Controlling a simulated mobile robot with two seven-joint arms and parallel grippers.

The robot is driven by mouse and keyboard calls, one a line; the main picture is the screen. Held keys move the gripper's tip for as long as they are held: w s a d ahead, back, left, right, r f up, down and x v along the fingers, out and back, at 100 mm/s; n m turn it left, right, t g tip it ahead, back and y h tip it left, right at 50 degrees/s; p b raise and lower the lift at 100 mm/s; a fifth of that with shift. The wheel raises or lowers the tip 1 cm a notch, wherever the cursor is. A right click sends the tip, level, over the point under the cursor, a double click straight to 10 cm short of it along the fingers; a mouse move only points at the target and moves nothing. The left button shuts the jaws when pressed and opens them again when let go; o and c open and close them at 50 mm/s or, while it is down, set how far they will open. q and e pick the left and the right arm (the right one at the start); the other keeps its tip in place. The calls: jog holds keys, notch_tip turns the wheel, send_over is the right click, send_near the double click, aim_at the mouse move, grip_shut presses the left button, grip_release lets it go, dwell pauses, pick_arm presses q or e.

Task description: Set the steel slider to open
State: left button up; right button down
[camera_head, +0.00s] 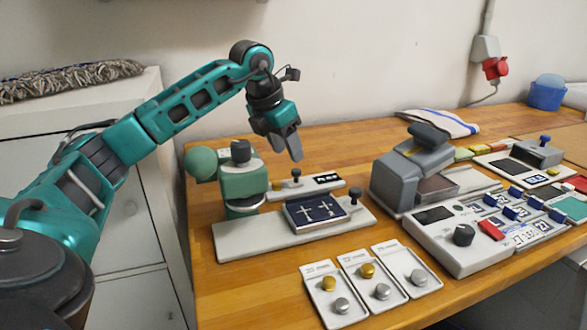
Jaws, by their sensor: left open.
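Three small pale plates lie at the table's front. The left plate (317,268) and middle plate (353,258) each carry a brass knob and a steel-coloured knob. The right plate (389,250) shows one steel-coloured knob (418,277), near its front end. I cannot tell for sure which of these is the steel slider, and their markings are too small to read. My right gripper is not in view.
A grey base with a dark patterned pad (316,210) and dark knobs stands behind the plates. A grey machine (393,183) and a control box (452,256) with a black dial and red button stand right. Bare wood (240,290) lies left of the plates.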

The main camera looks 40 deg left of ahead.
aim_at(295, 170)
pick_arm(q)
jog(key=x, duration=0.6)
jog(key=shift+r, duration=0.1)
jog(key=shift+c, duration=0.3)
grip_shut()
